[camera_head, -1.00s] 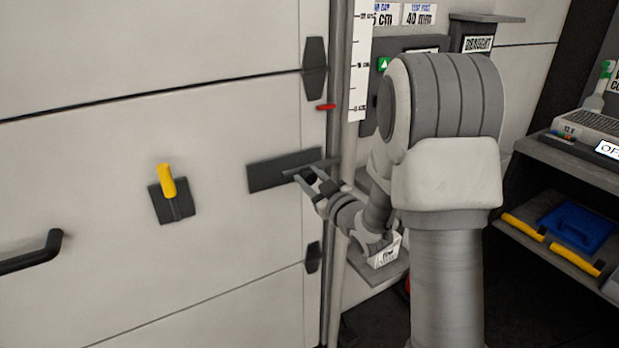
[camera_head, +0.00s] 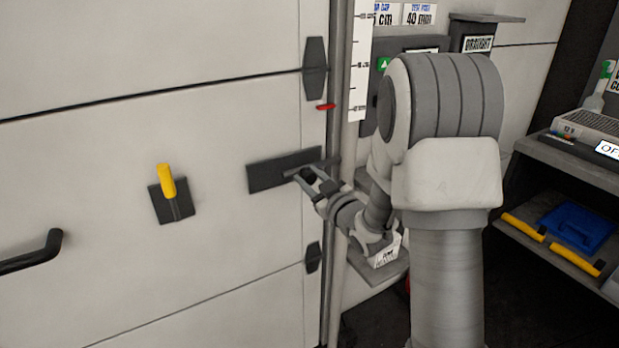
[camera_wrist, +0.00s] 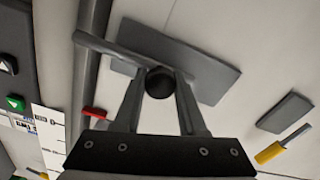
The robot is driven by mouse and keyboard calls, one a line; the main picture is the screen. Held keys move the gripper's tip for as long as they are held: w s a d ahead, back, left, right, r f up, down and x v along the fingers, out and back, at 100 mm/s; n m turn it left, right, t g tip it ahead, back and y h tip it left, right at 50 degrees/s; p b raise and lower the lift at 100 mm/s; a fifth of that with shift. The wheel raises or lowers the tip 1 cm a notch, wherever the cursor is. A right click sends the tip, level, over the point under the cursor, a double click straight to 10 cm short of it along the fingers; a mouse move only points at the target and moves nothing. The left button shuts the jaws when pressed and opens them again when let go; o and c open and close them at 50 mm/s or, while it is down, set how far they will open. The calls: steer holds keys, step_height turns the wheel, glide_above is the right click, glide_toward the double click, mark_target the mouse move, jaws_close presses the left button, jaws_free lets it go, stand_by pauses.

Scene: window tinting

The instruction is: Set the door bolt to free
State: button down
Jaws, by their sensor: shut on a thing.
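The door bolt has a dark flat plate (camera_head: 268,174) on the pale door; the plate also shows in the wrist view (camera_wrist: 215,72). Its grey bar (camera_wrist: 105,50) reaches from the plate across the door edge to the post side. A round black knob (camera_wrist: 159,82) stands out from the bolt. My gripper (camera_head: 308,175) is at the right end of the plate, its fingers closed around the knob, one on each side. The fingers and wrist partly hide the bar in the head view.
A yellow-handled lever (camera_head: 167,182) on a dark plate sits left of the bolt. A black door handle (camera_head: 35,256) is at the far left. Dark hinges (camera_head: 314,68) and a small red tab (camera_head: 326,107) are near the door edge. A shelf unit (camera_head: 560,170) stands at right.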

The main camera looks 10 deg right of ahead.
mark_target(282, 177)
steer(key=a+b, duration=0.1)
steer(key=s+a+b, duration=0.1)
steer(key=a, duration=0.1)
steer(key=a+b, duration=0.1)
steer(key=shift+s+a+f+b, duration=0.15)
steer(key=shift+s+a+b, duration=0.1)
steer(key=shift+a+b, duration=0.1)
steer(key=shift+s+a, duration=0.1)
steer(key=shift+a, duration=0.15)
steer(key=shift+c, duration=2.3)
jaws_free()
steer(key=shift+a, duration=0.15)
steer(key=shift+s+d, duration=0.1)
steer(key=shift+d, duration=0.1)
